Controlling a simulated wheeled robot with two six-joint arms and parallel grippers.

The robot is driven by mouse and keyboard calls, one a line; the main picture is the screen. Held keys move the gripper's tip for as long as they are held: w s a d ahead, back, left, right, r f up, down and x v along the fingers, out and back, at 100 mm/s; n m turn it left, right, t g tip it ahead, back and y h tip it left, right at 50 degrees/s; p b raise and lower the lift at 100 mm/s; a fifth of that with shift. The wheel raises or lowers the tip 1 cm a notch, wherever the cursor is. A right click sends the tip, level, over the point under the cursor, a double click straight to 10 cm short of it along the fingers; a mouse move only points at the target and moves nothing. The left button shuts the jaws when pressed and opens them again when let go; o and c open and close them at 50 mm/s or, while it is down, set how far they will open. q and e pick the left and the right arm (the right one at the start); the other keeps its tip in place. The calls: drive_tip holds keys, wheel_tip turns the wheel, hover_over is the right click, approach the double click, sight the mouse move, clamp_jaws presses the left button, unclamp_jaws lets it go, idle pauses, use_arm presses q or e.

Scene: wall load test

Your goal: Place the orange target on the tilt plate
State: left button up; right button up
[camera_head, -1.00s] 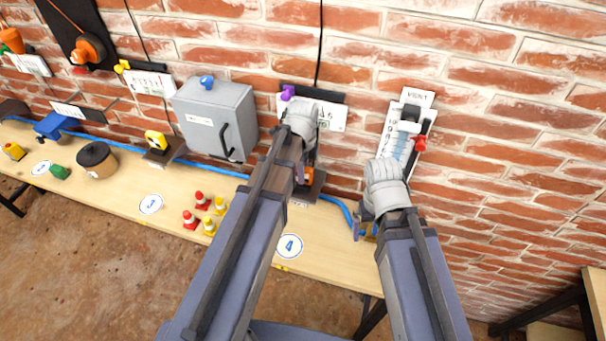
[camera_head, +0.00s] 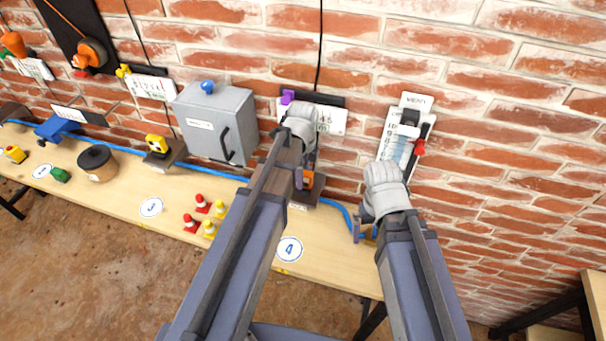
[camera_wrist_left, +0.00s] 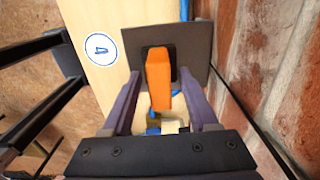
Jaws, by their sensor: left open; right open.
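The orange target (camera_wrist_left: 158,80) is an upright-looking orange block over the dark square tilt plate (camera_wrist_left: 198,42) in the left wrist view. A black patch shows behind its top end. My left gripper (camera_wrist_left: 159,88) is open, with one finger on each side of the orange block and narrow gaps showing. In the head view the orange target (camera_head: 308,181) is partly hidden by my left gripper (camera_head: 303,172), and the dark plate (camera_head: 312,190) shows beside it. My right gripper (camera_head: 365,231) is open near the bench's right end, partly hidden by its own wrist.
A grey box (camera_head: 215,122) with a black handle is on the brick wall, left of my left gripper. Small red and yellow cones (camera_head: 202,203) stand on the wooden bench (camera_head: 262,262). A blue hose (camera_head: 342,207) runs along the back. A gauge with a red knob (camera_head: 405,145) hangs at right.

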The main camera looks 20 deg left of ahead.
use_arm(q)
wheel_tip(320, 180, up, 11)
drive_tip(key=p, duration=1.1)
drive_tip(key=s+d+n+y, duration=0.1)
drive_tip(key=s+d+n, duration=0.9)
drive_tip(key=s+n, duration=0.4)
drive_tip(key=shift+s+d+r+n, duration=0.2)
drive_tip(key=shift+d+r+n, duration=0.05)
drive_tip(key=shift+n, duration=0.15)
wheel_tip(320, 180, down, 17)
drive_tip(key=b, duration=1.7)
drive_tip(key=shift+f, duration=0.15)
